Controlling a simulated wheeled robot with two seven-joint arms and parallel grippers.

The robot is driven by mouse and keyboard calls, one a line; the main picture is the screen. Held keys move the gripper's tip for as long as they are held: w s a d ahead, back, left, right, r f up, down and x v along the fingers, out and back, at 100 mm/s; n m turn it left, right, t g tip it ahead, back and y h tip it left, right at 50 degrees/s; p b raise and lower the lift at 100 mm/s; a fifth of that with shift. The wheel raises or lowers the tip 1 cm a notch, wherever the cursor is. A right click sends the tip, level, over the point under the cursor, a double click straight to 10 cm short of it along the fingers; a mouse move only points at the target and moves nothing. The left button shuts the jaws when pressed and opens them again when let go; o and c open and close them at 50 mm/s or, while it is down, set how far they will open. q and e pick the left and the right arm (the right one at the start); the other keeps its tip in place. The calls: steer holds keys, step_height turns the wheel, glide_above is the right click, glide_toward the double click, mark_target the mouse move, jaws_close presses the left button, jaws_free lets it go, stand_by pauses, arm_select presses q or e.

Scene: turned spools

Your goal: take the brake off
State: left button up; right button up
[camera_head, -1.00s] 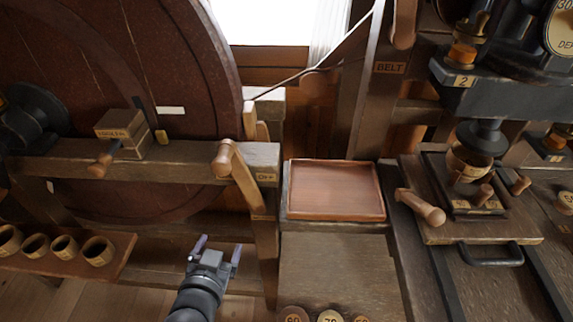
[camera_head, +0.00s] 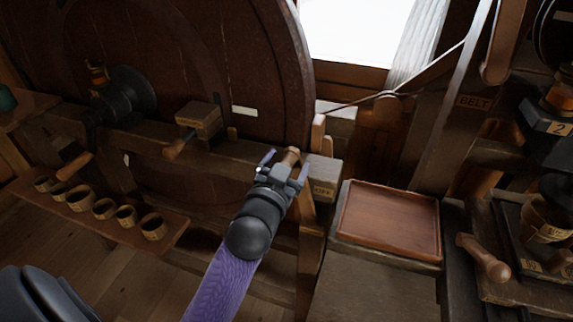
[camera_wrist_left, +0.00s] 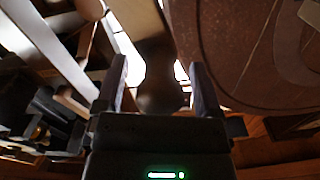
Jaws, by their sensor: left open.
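The brake lever (camera_head: 291,154) is a wooden lever with a rounded knob, standing by the end of the beam beside the big dark red wheel (camera_head: 200,55). A label reading OFF (camera_head: 322,190) is on the beam to its right. My left gripper (camera_head: 286,165) is open with its fingers on either side of the knob. In the left wrist view the blurred knob (camera_wrist_left: 160,92) sits between the two open fingers; I cannot tell whether they touch it. My gripper and arm hide much of the lever's shaft. My right gripper is not in view.
A wooden block with a handle (camera_head: 198,120) is on the beam to the left. Several wooden cups (camera_head: 80,198) stand on a low shelf. A reddish tray (camera_head: 390,220) lies to the right, with a wooden handle (camera_head: 485,258) beyond it. A BELT post (camera_head: 473,102) stands behind.

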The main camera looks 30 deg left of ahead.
arm_select(q)
jaws_close()
steer(key=shift+d, duration=0.1)
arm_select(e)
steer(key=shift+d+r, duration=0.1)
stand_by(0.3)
